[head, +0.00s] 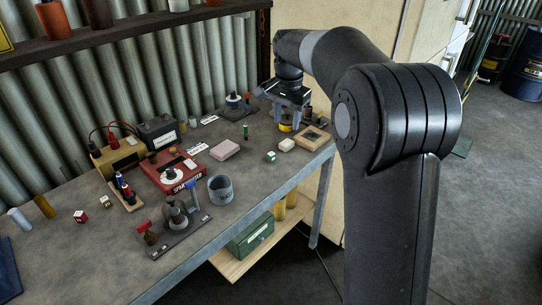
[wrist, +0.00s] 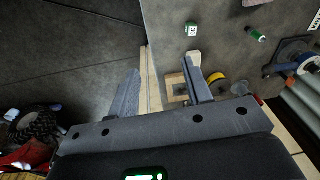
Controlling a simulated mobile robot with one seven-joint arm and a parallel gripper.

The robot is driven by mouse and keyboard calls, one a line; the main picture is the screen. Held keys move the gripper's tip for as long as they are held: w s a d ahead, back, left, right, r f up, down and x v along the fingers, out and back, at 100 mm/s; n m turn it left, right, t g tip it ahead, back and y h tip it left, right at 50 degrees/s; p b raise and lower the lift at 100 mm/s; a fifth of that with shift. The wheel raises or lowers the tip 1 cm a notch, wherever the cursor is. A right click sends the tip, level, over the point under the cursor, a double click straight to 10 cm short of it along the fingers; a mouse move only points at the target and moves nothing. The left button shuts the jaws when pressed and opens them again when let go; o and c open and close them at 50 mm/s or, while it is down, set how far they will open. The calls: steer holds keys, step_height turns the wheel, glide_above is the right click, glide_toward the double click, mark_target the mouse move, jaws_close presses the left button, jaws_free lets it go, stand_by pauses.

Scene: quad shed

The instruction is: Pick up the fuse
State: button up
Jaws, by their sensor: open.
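A small green cylinder with pale ends (head: 245,132), likely the fuse, stands or lies on the bench left of my gripper (head: 287,116); I cannot be sure it is the fuse. It also shows at the upper right of the wrist view (wrist: 256,35), clear of the fingers. My gripper is open and empty above the right end of the bench. In the wrist view its two fingers (wrist: 163,72) are spread wide over the bench edge. The right finger partly covers a pale block (wrist: 194,57).
A green-and-white cube (head: 270,156), the pale block (head: 287,145), a wooden tray (head: 312,138) and a yellow ringed item (head: 286,127) lie near my gripper. A pink block (head: 225,149), red box (head: 178,172), grey cup (head: 220,189) and vise-like tool (head: 177,220) crowd the bench further left.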

mark_target(271, 153)
steer(key=w+a+f+m+g, duration=0.1)
steer(key=w+a+f+m, duration=0.25)
steer(key=w+f, duration=0.55)
steer(key=shift+n, duration=0.45)
steer(key=f, duration=1.1)
steer(key=shift+a, duration=0.2)
jaws_close()
